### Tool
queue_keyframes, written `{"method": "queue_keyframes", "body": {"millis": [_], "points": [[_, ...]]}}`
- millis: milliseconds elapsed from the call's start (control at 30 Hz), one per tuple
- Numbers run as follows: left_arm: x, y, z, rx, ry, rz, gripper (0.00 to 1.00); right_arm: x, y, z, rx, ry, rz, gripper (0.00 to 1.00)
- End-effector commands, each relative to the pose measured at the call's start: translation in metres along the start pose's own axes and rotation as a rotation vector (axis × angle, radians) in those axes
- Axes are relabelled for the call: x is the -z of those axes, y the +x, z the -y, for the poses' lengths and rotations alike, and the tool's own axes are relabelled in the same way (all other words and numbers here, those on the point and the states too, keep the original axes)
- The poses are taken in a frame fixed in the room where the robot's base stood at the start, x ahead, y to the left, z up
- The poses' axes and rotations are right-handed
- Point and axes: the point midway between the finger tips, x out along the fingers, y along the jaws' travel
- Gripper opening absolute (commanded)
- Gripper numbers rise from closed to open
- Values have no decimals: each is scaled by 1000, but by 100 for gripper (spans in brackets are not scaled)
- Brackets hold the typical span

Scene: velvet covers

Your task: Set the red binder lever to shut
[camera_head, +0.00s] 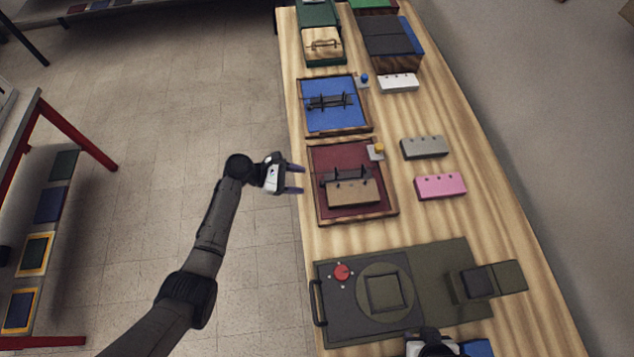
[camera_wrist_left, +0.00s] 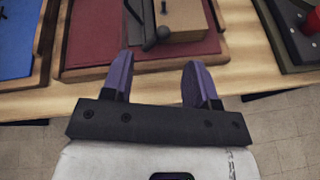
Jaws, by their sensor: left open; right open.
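The red binder (camera_head: 325,208) lies open on the wooden table, with a dark metal mechanism (camera_head: 345,174) and a tan punched block on it. In the left wrist view the red binder (camera_wrist_left: 92,35) is ahead of the fingers, and a dark lever with a ball end (camera_wrist_left: 162,32) sticks out beside the tan block (camera_wrist_left: 186,16). The lever's exact setting is hard to tell. My left gripper (camera_head: 298,180) is open and empty, just left of the binder at the table's edge, apart from it. My right gripper (camera_head: 432,342) shows only partly at the bottom edge; its fingers are unclear.
A blue binder (camera_head: 349,119) lies beyond the red one. Grey (camera_head: 424,147) and pink (camera_head: 441,185) punched blocks lie to the right. A dark green device with a red knob (camera_head: 342,271) lies nearer. Open floor is left of the table.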

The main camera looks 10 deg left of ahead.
Motion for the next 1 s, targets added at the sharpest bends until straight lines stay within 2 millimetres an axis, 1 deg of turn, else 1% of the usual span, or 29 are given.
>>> {"method": "queue_keyframes", "body": {"millis": [33,200,400,600,867,1000], "points": [[0,11,0,2,0,3,54,-1,2,0,-1,-2,0,43],[0,36,0,2,0,1,54,-2,6,-1,-2,-3,0,43],[0,55,0,1,1,1,54,-3,9,0,-2,-2,0,43],[0,62,0,0,1,-1,54,-3,10,0,-1,-1,0,43],[0,62,0,0,1,-1,54,-3,10,1,3,4,-1,43],[0,62,0,0,1,-1,42,-2,10,2,4,6,-1,43]]}}
